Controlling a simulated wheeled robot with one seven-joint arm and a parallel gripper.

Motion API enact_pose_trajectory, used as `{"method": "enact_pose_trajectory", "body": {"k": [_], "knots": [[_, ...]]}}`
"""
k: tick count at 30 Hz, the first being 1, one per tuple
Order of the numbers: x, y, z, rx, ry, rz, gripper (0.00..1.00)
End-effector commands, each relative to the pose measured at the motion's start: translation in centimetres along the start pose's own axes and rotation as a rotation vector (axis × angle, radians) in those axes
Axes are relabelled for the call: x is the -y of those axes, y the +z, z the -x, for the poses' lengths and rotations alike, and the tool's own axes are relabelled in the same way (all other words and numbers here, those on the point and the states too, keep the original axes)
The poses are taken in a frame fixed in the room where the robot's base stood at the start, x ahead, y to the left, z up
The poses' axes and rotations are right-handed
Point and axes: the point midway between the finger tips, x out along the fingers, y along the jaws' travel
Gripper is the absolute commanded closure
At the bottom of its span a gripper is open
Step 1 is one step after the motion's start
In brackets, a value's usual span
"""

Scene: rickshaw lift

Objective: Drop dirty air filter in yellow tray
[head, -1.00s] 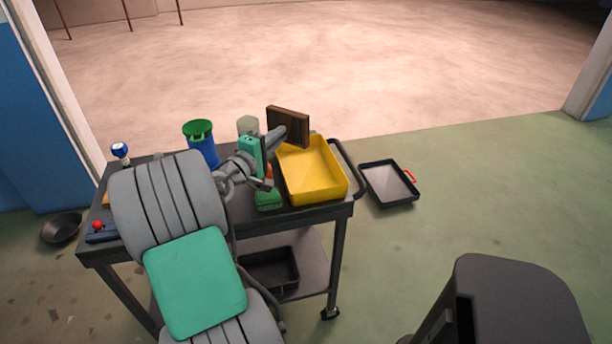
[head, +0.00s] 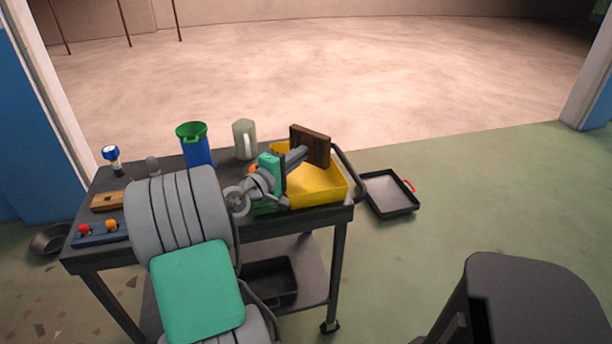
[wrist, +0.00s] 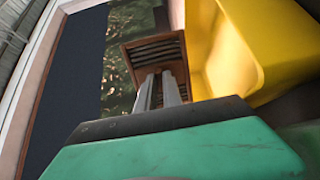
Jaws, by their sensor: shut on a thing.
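The dirty air filter (head: 311,146) is a brown, slatted rectangular piece, held upright in the head view. My gripper (head: 297,157) is shut on its near side. In the wrist view the filter (wrist: 156,57) is at the end of my gripper's fingers (wrist: 160,88), with its slats showing. The yellow tray (head: 320,196) sits on the right end of the cart top. In the head view the filter overlaps the tray's back part and appears above it; the exact height is unclear. In the wrist view the tray (wrist: 262,50) is to the right of the filter.
On the cart (head: 225,228) stand a blue bin with a green rim (head: 196,148), a grey pitcher (head: 244,139) and several small items at left. A black tray with a red handle (head: 389,195) lies on the floor at right. A dark grey object (head: 525,305) stands in front right.

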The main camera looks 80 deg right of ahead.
Motion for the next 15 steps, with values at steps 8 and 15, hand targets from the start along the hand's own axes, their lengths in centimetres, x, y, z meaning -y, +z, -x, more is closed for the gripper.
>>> {"method": "enact_pose_trajectory", "body": {"k": [8,15], "knots": [[-0.08,-0.01,0.01,0.0,0.0,0.0,0.71],[-0.05,0.0,0.01,0.0,0.0,0.0,0.64]]}}
